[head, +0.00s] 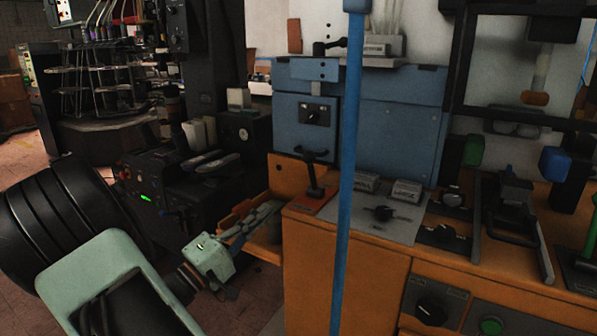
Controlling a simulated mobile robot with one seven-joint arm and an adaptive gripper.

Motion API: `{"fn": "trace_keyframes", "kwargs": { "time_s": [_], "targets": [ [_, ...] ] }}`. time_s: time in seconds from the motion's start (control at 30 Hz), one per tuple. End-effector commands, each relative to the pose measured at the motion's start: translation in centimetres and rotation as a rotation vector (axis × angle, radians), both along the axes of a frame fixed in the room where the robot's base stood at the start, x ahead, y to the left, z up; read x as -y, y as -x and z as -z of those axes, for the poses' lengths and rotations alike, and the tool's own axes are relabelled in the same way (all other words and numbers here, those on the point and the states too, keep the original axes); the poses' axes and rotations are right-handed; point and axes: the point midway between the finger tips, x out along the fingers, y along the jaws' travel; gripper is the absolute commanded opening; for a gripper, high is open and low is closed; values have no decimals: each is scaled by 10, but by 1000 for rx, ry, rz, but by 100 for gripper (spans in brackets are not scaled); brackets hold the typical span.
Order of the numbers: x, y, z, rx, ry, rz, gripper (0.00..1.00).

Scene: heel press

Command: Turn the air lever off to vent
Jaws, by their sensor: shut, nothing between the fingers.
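A black upright lever (314,178) stands on a small red base at the left end of the orange bench top.
A blue upright pole (347,150) crosses the view in front of the orange bench (340,280). A blue cabinet (400,125) stands behind the levers. More knobs and a black clamp-like fixture (512,205) are at right. Dark machinery (200,160) stands behind my gripper.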

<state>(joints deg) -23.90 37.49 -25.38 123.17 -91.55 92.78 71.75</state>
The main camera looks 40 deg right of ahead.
Motion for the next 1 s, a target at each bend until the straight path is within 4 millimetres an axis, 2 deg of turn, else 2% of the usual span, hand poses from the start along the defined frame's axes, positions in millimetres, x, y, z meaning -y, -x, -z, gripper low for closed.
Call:
{"fn": "trace_keyframes", "kwargs": {
  "time_s": [0.4,0.57,0.77,1.0],
  "targets": [
    [-4,-2,2,7,24,-11,0],
    [1,-2,1,8,23,-9,0],
    [29,-3,-8,10,23,-6,0],
    [78,-6,-25,10,23,-6,0]
  ]
}}
